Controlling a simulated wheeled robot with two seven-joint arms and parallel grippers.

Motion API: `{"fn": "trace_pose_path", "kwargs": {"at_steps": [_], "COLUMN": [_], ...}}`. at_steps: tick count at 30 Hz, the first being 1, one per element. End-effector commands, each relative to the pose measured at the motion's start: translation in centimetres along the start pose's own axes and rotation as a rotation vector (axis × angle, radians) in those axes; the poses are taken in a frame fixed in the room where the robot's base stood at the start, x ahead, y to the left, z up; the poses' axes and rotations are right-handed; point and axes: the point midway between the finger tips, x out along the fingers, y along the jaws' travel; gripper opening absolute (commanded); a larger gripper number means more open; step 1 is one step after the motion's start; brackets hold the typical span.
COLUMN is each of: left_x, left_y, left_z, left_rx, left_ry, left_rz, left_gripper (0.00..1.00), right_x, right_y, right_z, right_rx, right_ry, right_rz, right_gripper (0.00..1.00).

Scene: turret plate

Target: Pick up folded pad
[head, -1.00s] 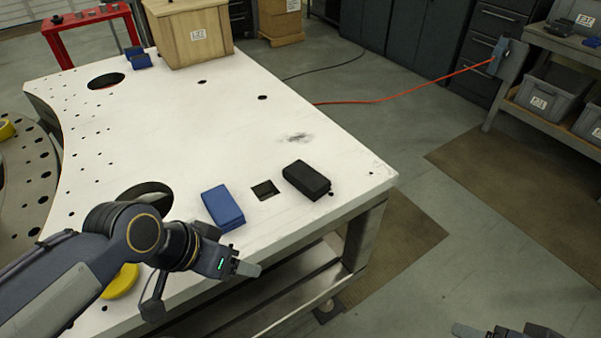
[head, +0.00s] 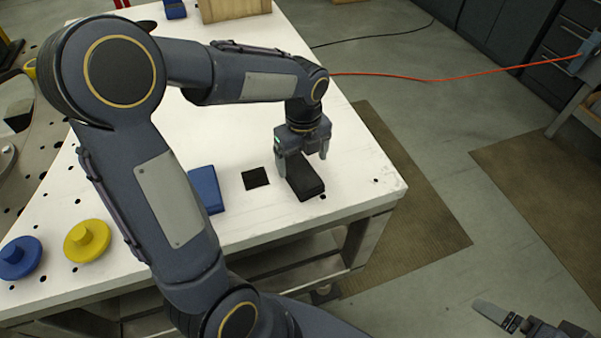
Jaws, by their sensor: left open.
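A black, block-shaped folded pad (head: 306,188) lies on the white table near its right front corner. My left gripper (head: 303,162) reaches down over the far end of this pad with its fingers apart, one on each side. I cannot tell whether the fingers touch it. A blue pad (head: 206,188) lies to the left, partly hidden by my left arm. My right gripper (head: 515,322) shows only in part at the bottom right, away from the table; its jaw opening is unclear.
A flat black square (head: 256,178) lies between the two pads on the white table (head: 350,165). Yellow (head: 87,240) and blue (head: 20,257) knobbed discs sit at the left front. A wooden crate (head: 235,9) stands at the back.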

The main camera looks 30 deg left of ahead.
Motion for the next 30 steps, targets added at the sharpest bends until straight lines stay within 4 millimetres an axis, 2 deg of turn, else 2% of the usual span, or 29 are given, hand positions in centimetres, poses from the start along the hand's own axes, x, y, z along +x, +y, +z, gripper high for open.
{"fn": "trace_pose_path", "kwargs": {"at_steps": [6,9,17,28,30], "left_x": [3.2,4.1,4.4,4.3,4.3], "left_y": [0.4,0.4,0.4,0.4,0.4], "left_z": [0.3,0.3,0.3,0.3,0.3], "left_rx": [0.0,-0.002,-0.003,-0.003,-0.003], "left_ry": [0.003,0.003,0.002,0.002,0.002], "left_rz": [0.003,0.001,-0.002,-0.002,-0.002], "left_gripper": [0.85,0.85,0.85,0.37,0.37], "right_x": [-0.6,-0.7,-0.6,-0.6,-0.6], "right_y": [-0.3,-0.3,-0.3,-0.3,-0.3], "right_z": [-0.3,-0.3,-0.3,-0.3,-0.3], "right_rx": [0.0,0.0,0.0,0.0,0.0], "right_ry": [0.0,0.0,0.0,0.0,0.0], "right_rz": [0.0,0.0,0.0,0.0,0.0], "right_gripper": [1.0,1.0,1.0,1.0,1.0]}}
